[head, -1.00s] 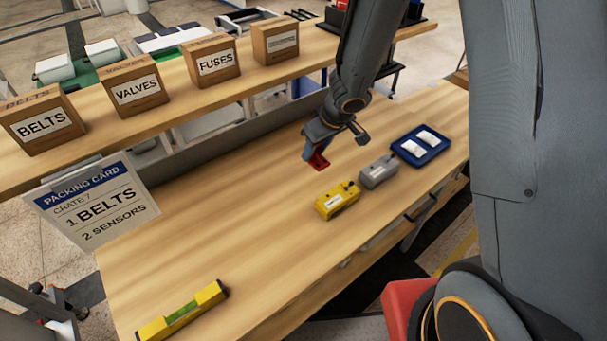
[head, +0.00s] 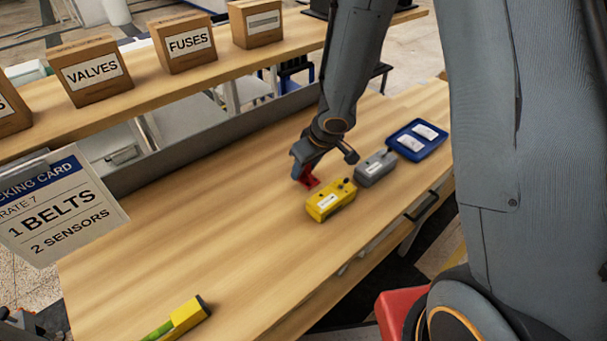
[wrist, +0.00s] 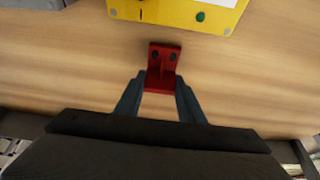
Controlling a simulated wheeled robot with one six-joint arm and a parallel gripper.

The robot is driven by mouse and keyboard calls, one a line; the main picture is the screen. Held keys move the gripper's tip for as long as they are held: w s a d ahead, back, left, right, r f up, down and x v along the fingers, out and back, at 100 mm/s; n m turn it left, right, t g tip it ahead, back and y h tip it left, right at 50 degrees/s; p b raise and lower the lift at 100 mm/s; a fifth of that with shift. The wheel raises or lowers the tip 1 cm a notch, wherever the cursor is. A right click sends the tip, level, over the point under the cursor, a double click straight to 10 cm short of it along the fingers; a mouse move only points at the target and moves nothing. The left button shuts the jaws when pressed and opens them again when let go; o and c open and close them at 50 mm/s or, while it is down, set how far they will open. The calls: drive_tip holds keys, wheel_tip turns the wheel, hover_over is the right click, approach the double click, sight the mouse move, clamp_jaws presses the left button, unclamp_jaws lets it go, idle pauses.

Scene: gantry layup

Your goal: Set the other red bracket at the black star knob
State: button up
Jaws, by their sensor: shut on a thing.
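My gripper (head: 301,172) is shut on a red bracket (head: 309,183), at or just above the bench top beside the yellow box (head: 327,204). In the wrist view the bracket (wrist: 164,57) sits between the two fingers (wrist: 159,100), its plate with two dark holes pointing toward the yellow box (wrist: 175,12), with a gap between. I cannot tell whether the bracket touches the wood. A small black knob (head: 345,183) shows on the yellow box's right end; its star shape is too small to make out. Only one red bracket is in view.
A grey box (head: 375,169) stands right of the yellow one, then a blue tray (head: 441,150) with white packets. A yellow level (head: 187,315) lies at the front left. Cartons (head: 184,43) line the raised shelf.

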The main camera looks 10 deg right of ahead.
drive_tip(key=shift+f, duration=0.55)
drive_tip(key=shift+b, duration=0.3)
drive_tip(key=shift+f, duration=0.2)
drive_tip(key=o, duration=1.2)
drive_tip(key=shift+r, duration=0.1)
